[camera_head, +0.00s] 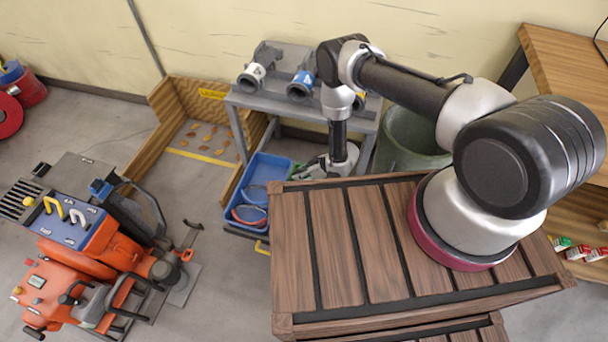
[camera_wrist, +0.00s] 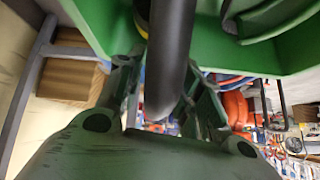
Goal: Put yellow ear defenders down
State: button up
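In the head view my gripper (camera_head: 312,170) points down and left, low beside the blue tray on the grey cart, partly hidden by my wrist. In the wrist view its two fingers (camera_wrist: 165,95) stand on either side of a thick dark curved band (camera_wrist: 172,50), which appears to be the headband of the ear defenders. A thin yellow sliver (camera_wrist: 141,30) shows beside the band. The ear cups are not clearly visible in either view. A large green surface fills the top of the wrist view; I cannot tell what it is.
The blue tray (camera_head: 232,205) holds goggles with red and blue frames. The grey cart (camera_head: 250,100) carries several grey fittings. A green bin (camera_head: 405,140) stands right of the cart. A wooden bay (camera_head: 160,120) is behind left, and an orange machine (camera_head: 85,265) stands at left.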

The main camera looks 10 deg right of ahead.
jog(key=v, duration=1.2)
jog(key=shift+r, duration=0.2)
